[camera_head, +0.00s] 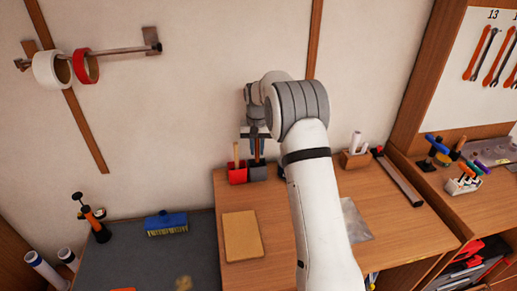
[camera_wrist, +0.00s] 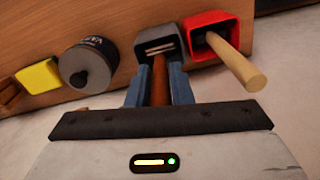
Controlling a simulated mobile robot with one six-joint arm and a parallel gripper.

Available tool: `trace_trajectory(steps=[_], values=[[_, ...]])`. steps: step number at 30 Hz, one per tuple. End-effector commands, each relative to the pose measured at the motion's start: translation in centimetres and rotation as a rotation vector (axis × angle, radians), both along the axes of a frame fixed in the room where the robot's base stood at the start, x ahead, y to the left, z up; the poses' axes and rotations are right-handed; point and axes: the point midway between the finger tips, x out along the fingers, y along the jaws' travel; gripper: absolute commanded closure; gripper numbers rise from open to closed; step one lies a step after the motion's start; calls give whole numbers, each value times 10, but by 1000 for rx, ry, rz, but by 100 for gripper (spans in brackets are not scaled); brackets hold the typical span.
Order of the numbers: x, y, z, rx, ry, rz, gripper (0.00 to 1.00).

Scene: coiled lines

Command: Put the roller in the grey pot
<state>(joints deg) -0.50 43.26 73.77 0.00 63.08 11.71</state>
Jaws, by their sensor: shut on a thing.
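My gripper (camera_head: 256,147) points down over the grey pot (camera_head: 258,173) at the back edge of the wooden bench. In the wrist view, its blue fingers (camera_wrist: 160,90) are shut on a brown handle, which I take to be the roller (camera_wrist: 159,78). The handle runs from between the fingers to the mouth of the grey pot (camera_wrist: 145,41), where pale bars show. The roller's far end is hidden, so I cannot tell how deep it sits or whether it touches the pot.
A red pot (camera_head: 237,175) holding a wooden-handled tool (camera_wrist: 235,62) stands right beside the grey pot. A tan board (camera_head: 242,235) lies in front. A dark can (camera_wrist: 88,65) and a yellow item (camera_wrist: 38,75) show in the wrist view. The wall is close behind.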

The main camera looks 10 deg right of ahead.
Motion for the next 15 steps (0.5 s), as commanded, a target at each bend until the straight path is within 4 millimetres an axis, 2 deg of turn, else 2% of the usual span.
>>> trace_trajectory(steps=[15], values=[[0, -1, -13, 0, -2, -1, 100]])
